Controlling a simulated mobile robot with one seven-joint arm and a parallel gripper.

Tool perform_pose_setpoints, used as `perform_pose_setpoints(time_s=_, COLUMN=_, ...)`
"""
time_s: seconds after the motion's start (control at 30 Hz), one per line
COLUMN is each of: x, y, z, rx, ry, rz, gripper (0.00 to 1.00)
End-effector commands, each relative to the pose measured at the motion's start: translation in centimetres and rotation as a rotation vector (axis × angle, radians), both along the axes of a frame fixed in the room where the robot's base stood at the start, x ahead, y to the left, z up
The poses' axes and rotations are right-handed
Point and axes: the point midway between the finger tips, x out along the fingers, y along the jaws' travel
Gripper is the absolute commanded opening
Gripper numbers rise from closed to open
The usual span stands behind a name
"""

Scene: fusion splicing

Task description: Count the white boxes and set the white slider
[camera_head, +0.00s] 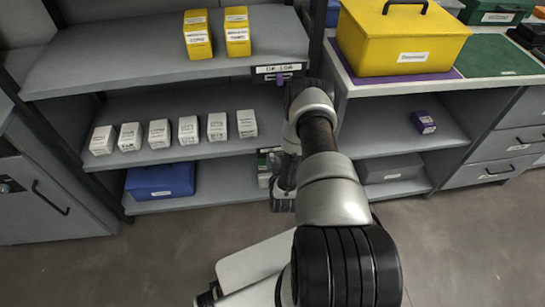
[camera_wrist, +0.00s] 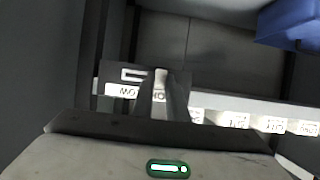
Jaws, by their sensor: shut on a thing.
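Several white boxes (camera_head: 188,130) stand in a row on the middle shelf in the head view. Their labelled fronts also show along the right of the wrist view (camera_wrist: 233,119). The white slider (camera_wrist: 160,77) shows as a small pale knob on a dark plate with a white label strip (camera_wrist: 124,90), whose writing is upside down and partly covered. My gripper (camera_wrist: 165,98) is shut on the white slider, its fingers in front of the plate. In the head view my arm hides the slider and most of the gripper.
A purple slider (camera_head: 280,81) sits under a label on the top shelf edge. Two yellow boxes (camera_head: 198,36) stand above, and a blue bin (camera_head: 160,181) below. A yellow case (camera_head: 400,40) and a purple box (camera_head: 423,122) are at the right. Floor shows in front.

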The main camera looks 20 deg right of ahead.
Motion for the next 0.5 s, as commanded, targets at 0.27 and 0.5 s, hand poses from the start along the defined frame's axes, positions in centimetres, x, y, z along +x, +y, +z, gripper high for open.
perform_pose_setpoints(time_s=0.27, x=0.14, y=0.43, z=-0.02, rx=0.004, ry=-0.002, rz=0.008, gripper=0.33)
perform_pose_setpoints(time_s=0.5, x=0.03, y=0.33, z=0.05, rx=0.003, ry=-0.002, rz=0.006, gripper=0.33)
